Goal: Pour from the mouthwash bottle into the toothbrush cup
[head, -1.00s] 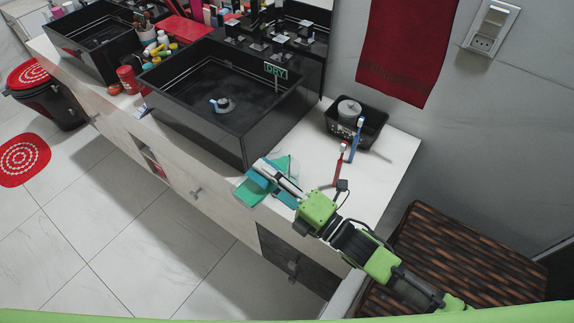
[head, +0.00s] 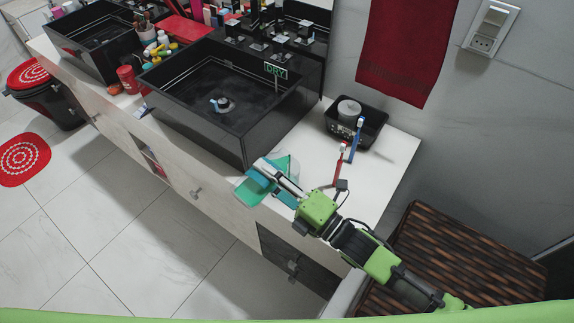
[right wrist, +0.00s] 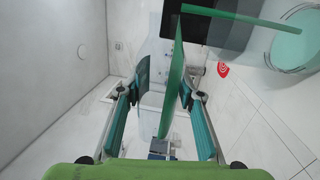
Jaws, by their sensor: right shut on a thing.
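My right gripper (head: 268,172) is shut on the mouthwash bottle (head: 250,190), which is clear with green liquid and tilted at the counter's front edge. In the right wrist view, the bottle (right wrist: 172,85) is between the fingers (right wrist: 165,95). A thin green stream runs from near its top towards the clear toothbrush cup (right wrist: 300,40), which holds teal liquid. In the head view the cup (head: 288,165) is beside the fingers, partly hidden by my gripper. My left gripper is out of view.
A black sink (head: 220,100) stands behind the gripper. Between tray and gripper the counter (head: 385,170) is partly clear. A brown woven box (head: 460,260) is below right.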

